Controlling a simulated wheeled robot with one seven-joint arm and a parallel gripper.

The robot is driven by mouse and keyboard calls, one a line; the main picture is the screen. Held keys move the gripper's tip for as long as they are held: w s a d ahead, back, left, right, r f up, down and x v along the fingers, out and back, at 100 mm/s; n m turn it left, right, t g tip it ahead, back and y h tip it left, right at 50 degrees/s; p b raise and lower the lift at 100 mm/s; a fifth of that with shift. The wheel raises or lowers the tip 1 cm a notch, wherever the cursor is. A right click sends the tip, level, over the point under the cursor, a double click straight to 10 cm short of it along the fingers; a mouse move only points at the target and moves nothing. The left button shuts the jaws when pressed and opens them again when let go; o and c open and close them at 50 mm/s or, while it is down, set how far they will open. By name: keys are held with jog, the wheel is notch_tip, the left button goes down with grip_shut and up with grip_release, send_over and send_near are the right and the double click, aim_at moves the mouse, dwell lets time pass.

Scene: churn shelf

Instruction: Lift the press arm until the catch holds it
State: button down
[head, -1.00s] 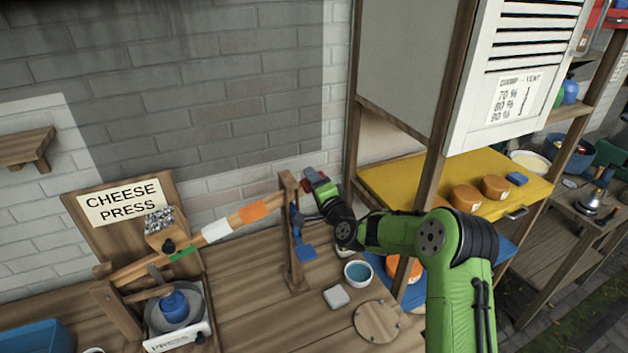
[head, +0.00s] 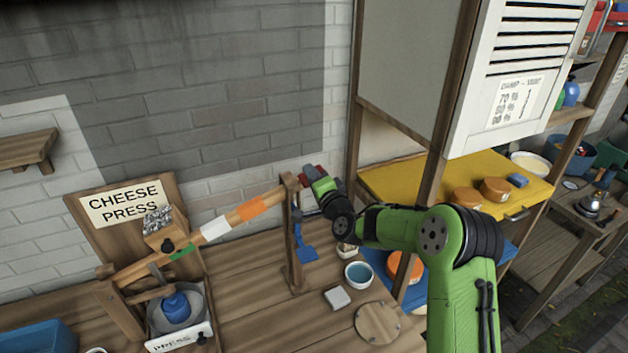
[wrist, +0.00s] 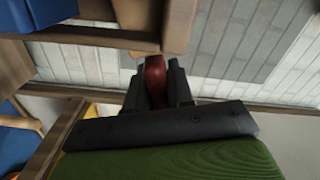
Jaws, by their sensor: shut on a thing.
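The press arm (head: 215,229) is a long wooden beam with orange, white and green bands. It slopes up to the right from the cheese press (head: 122,308) to an upright wooden post (head: 294,240). My gripper (head: 306,178) is at the beam's raised right end, just past the post. In the wrist view my gripper (wrist: 157,85) is shut on a red handle (wrist: 155,76) at the end of a wooden bar. A blue catch piece (head: 303,240) hangs on the post below the beam. Whether it bears the beam cannot be told.
A weight box (head: 165,230) sits on the beam. A blue-filled bowl (head: 358,273), a grey block (head: 337,298) and a round wooden board (head: 377,322) lie on the bench right of the post. A shelf post (head: 434,180) stands close to my arm.

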jog(key=c, duration=1.1)
grip_release()
jog(key=b+v, duration=0.6)
jog(key=v, duration=0.9)
jog(key=shift+s+d, duration=0.15)
jog(key=shift+s, duration=0.2)
